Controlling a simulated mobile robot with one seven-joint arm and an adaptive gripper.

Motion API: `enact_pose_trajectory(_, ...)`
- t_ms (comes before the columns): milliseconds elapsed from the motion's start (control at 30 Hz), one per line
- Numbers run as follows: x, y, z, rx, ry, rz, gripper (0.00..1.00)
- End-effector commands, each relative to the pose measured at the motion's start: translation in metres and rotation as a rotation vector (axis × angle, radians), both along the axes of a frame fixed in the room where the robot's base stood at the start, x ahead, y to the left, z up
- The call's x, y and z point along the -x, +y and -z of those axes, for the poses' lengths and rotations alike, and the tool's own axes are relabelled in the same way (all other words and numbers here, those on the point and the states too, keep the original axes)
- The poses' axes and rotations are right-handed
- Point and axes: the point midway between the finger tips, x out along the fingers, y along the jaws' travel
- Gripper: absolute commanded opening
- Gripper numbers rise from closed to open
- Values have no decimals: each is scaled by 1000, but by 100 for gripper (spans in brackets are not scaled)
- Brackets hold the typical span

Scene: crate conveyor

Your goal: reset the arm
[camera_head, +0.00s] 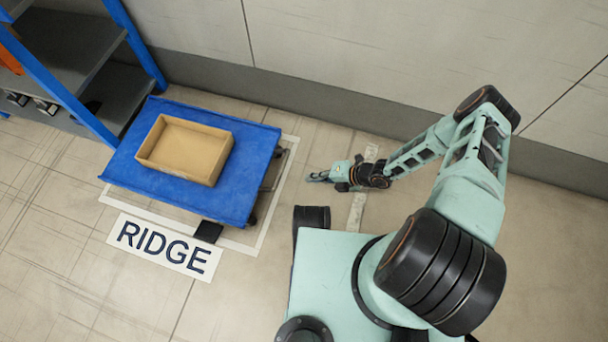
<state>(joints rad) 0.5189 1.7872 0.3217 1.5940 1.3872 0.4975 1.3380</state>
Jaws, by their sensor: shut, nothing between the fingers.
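My gripper (318,176) is at the end of my mint-green arm, near the middle of the head view. It is shut and empty, pointing left. It is to the right of the blue cart and apart from it, with floor showing around it. My arm is bent, with its elbow at the upper right and the forearm reaching left and down to the wrist.
A blue cart (232,205) carries an open, empty-looking cardboard box (150,160). A floor sign (165,246) reads RIDGE. A grey shelf unit with blue posts (60,85) stands at the upper left. A wall (340,50) runs behind. Bare floor lies between cart and gripper.

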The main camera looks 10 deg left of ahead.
Motion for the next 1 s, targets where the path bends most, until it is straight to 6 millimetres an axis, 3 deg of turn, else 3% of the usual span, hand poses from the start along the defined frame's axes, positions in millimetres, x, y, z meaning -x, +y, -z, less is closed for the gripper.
enact_pose_trajectory(233, 3, -18, 0, 1, 0, 1, 0)
enact_pose_trajectory(800, 3, -19, -1, 1, -2, -2, 0)
enact_pose_trajectory(1000, -12, -40, -14, 94, -95, -152, 0)
